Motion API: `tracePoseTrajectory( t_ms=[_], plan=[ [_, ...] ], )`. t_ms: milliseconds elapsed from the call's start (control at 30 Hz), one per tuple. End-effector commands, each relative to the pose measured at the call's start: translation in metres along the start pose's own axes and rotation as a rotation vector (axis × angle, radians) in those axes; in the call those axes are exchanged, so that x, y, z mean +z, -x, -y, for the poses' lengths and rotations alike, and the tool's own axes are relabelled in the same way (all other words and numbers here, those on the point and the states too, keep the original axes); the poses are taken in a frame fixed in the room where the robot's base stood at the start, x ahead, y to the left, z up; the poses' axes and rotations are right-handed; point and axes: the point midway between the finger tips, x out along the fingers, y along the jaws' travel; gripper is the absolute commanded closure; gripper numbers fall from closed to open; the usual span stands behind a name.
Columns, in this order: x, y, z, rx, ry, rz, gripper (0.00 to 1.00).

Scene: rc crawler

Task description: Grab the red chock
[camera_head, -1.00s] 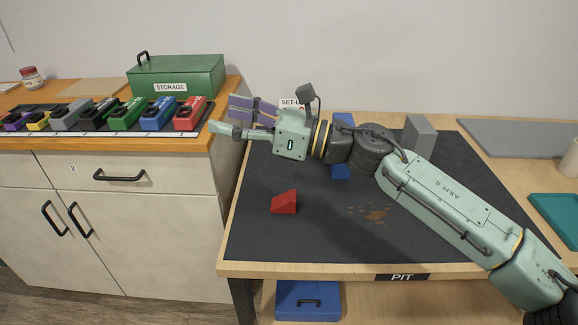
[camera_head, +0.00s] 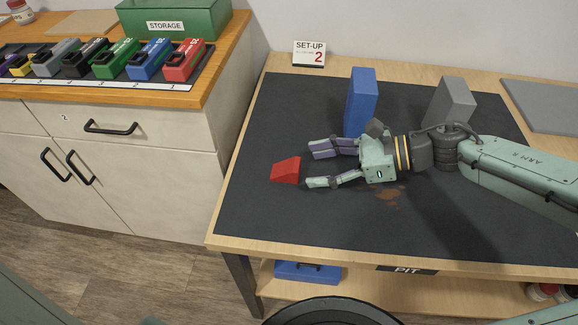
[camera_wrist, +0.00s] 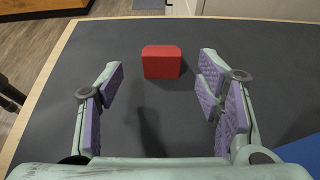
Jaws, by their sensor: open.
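The red chock (camera_head: 286,170) is a small wedge-shaped block on the dark mat, near the left side of the table. It also shows in the wrist view (camera_wrist: 162,62), ahead of the fingers and roughly between their lines. My gripper (camera_head: 314,166) is open and empty, just right of the chock, with its fingers pointing left toward it. In the wrist view its purple-padded fingers (camera_wrist: 160,88) are spread wider than the chock. The chock appears a little beyond the fingertips, and no contact shows.
A tall blue block (camera_head: 361,98) and a grey block (camera_head: 450,103) stand on the mat (camera_head: 300,225) behind my arm. A set-up sign (camera_head: 310,53) stands at the back edge. The cabinet (camera_head: 130,150) at left holds several coloured pieces. The mat around the chock is clear.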

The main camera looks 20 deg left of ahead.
Motion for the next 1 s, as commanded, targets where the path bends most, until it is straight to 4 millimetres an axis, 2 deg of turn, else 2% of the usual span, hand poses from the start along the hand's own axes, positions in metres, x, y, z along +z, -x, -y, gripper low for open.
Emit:
tracePoseTrajectory(
  t_ms=[333,633,1000],
  plan=[
    [0.004,-0.046,0.001,0.005,0.000,0.000,0.40],
    [0.002,-0.051,0.001,0.000,0.000,0.000,0.40],
    [0.003,-0.051,0.001,0.001,0.000,0.000,0.65]
  ],
)
